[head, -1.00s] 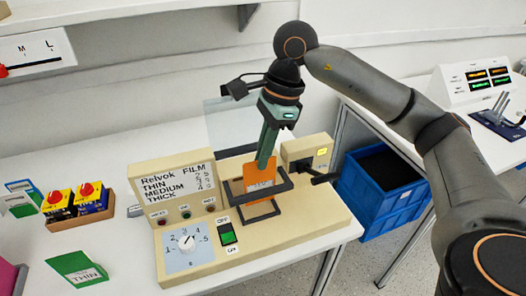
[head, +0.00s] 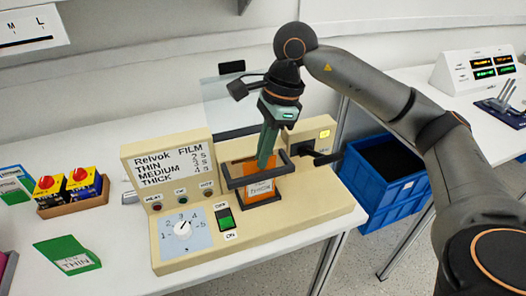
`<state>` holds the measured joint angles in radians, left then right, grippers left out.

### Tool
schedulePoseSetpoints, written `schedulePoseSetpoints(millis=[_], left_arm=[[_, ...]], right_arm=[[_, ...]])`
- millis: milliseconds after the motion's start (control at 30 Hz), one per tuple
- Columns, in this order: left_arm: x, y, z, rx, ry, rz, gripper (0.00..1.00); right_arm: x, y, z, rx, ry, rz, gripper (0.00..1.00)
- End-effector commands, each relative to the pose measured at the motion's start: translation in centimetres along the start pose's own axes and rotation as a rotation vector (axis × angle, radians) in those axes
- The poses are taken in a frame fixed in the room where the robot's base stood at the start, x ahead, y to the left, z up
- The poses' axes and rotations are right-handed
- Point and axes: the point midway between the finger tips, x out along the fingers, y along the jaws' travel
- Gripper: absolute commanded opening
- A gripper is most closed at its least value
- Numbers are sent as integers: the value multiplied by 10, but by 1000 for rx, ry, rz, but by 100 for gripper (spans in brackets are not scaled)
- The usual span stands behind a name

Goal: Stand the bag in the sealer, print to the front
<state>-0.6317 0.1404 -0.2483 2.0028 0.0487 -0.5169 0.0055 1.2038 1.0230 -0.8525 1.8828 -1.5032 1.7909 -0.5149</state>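The orange bag (head: 262,187) stands upright inside the dark frame of the sealer (head: 300,208). A pale printed label on its lower part faces the front; its word is too small to read surely. The frame's front bar crosses the bag and hides its middle. My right gripper (head: 265,161) comes down from above, its green fingers shut on the bag's top edge. The sealer has a rotary dial (head: 183,229), a green rocker switch (head: 225,219) and a sign (head: 170,165) listing THIN, MEDIUM and THICK. My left gripper is out of view.
A green packet marked THIN (head: 68,256) lies on the table at front left. A box with yellow items and red knobs (head: 72,190) stands behind it. A blue crate (head: 385,185) is on the floor at right. A dark lever (head: 326,159) juts from the sealer's right.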

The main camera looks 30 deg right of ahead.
Motion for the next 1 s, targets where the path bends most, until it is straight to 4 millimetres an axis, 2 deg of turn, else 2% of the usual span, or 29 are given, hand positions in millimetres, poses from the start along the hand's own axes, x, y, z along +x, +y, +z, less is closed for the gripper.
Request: schedulePoseSetpoints(millis=[167, 200, 467, 1000], left_arm=[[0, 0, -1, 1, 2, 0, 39], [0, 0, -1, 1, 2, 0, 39], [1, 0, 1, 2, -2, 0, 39], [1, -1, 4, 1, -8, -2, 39]], right_arm=[[0, 0, 0, 0, 0, 0, 0], [0, 0, 0, 0, 0, 0, 8], [0, 0, 0, 0, 0, 1, 38], [0, 0, 0, 0, 0, 1, 39]])
